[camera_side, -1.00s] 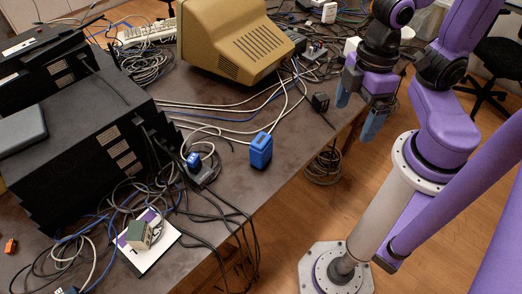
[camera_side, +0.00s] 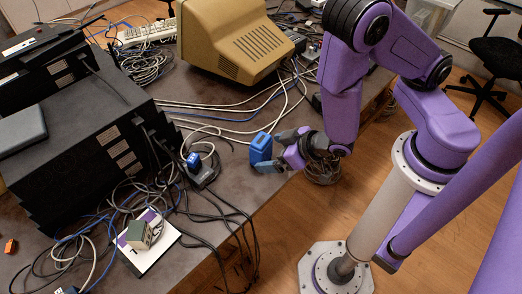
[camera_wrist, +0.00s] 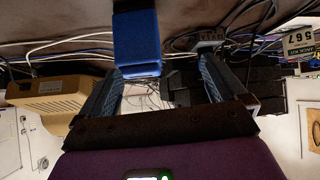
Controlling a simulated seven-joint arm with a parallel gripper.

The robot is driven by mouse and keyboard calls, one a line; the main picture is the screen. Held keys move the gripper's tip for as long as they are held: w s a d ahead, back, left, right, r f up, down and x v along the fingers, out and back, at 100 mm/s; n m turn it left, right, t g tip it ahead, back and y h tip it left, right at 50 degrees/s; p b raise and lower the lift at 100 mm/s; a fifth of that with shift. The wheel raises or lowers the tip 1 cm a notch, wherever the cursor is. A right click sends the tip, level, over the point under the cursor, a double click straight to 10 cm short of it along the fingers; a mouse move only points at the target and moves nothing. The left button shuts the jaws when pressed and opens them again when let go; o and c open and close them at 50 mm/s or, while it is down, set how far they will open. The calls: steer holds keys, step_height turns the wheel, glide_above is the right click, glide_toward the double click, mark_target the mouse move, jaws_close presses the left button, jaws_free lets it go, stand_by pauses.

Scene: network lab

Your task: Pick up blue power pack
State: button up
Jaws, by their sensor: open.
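The blue power pack (camera_side: 261,148) stands upright on the dark table near its front edge. My gripper (camera_side: 268,151) is open and turned sideways, low over the table edge, with its fingers reaching left toward the pack. In the side view one finger is beside the pack's lower right and the other is behind it to the right. In the wrist view the blue pack (camera_wrist: 137,43) shows ahead, at the upper middle. It lies between the lines of the two fingers (camera_wrist: 160,85), closer to the left finger. I cannot tell whether a finger touches it.
A blue plug on a black adapter (camera_side: 203,175) with cables lies left of the pack. A beige monitor (camera_side: 236,42) stands behind. Black equipment boxes (camera_side: 85,150) fill the left. A green-grey adapter (camera_side: 139,234) sits on a white card (camera_side: 150,258). Cables hang over the front edge.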

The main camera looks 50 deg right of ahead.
mark_target(256, 144)
steer(key=shift+w+d+f+t, duration=0.15)
steer(key=shift+w+d+t, duration=0.2)
steer(key=shift+d+t, duration=0.2)
steer(key=shift+w+d+f+t, duration=0.15)
steer(key=shift+w+d+t, duration=0.2)
steer(key=shift+d+t, duration=0.15)
steer(key=shift+d+f+m+t+y, duration=0.15)
steer(key=shift+d+f+m+t, duration=0.05)
steer(key=shift+f+t, duration=0.25)
steer(key=shift+d+f+m+t+y, duration=0.2)
steer(key=shift+f+t, duration=0.1)
steer(key=shift+f, duration=0.1)
steer(key=shift+x, duration=3.65)
steer(key=c, duration=1.4)
steer(key=shift+o, duration=0.2)
